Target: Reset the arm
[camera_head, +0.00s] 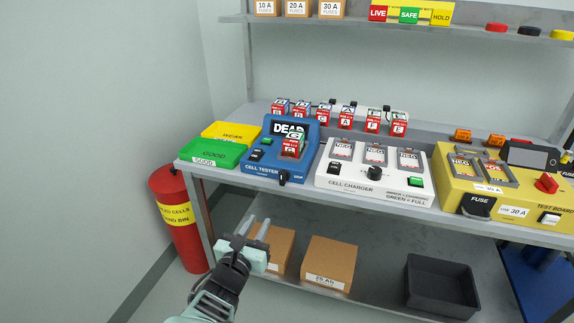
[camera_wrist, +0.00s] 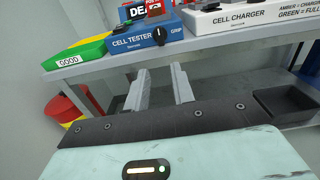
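My gripper (camera_head: 254,232) is in front of the workbench, below the level of its top and in front of the lower shelf. In the wrist view its two fingers (camera_wrist: 160,88) stand apart with nothing between them, below the bench's front edge. The arm reaches up from the bottom of the head view. The blue cell tester (camera_head: 270,170) is on the bench above the gripper, with a red and green cell (camera_head: 292,146) in it and a display reading DEAD.
The bench front edge (camera_head: 310,188) runs above my gripper. Cardboard boxes (camera_head: 330,262) and a black bin (camera_head: 440,287) are on the lower shelf. A red dead-cell bin (camera_head: 180,225) stands at left. The white cell charger (camera_head: 372,185) and yellow test board (camera_head: 500,195) fill the bench rightward.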

